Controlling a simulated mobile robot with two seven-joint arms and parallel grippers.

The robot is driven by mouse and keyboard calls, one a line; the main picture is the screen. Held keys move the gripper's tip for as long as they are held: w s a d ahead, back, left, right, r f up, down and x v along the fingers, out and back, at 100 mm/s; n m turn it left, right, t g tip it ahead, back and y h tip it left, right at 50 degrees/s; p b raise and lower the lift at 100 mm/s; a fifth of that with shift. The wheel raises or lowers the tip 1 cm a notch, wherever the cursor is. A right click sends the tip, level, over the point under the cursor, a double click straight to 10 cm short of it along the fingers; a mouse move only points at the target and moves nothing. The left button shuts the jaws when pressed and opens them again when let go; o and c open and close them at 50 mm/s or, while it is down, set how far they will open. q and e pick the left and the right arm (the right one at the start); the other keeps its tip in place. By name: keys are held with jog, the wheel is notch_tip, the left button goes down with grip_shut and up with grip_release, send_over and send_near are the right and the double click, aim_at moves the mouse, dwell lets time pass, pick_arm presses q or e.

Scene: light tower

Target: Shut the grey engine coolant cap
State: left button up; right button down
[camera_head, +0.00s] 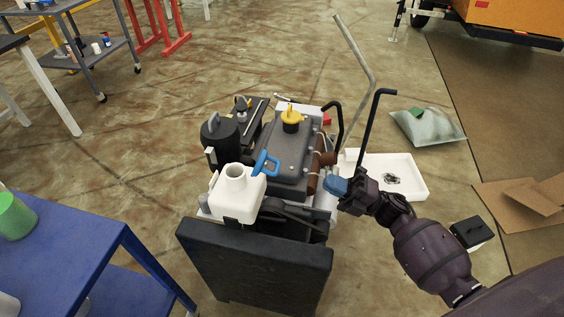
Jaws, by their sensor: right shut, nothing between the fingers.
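The white coolant tank (232,205) stands at the front left of the engine, and its round neck (235,171) is open on top. A small pale grey piece (212,181) stands upright at the tank's left side, off the neck. It looks like the cap, but it is too small to be sure. My right gripper (335,186) has blue fingertips and is shut and empty. It is to the right of the engine, well apart from the tank. My left gripper is out of view.
A blue handle (266,163) rises right beside the tank. The grey engine block (283,150) has a yellow cap (291,114). A black panel (255,262) stands in front. A white tray (415,178) lies behind my right gripper. A blue table (75,250) is at lower left.

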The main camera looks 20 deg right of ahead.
aim_at(278, 164)
jog(key=shift+p+x, duration=0.5)
jog(key=shift+x, duration=6.5)
jog(key=shift+s, duration=0.1)
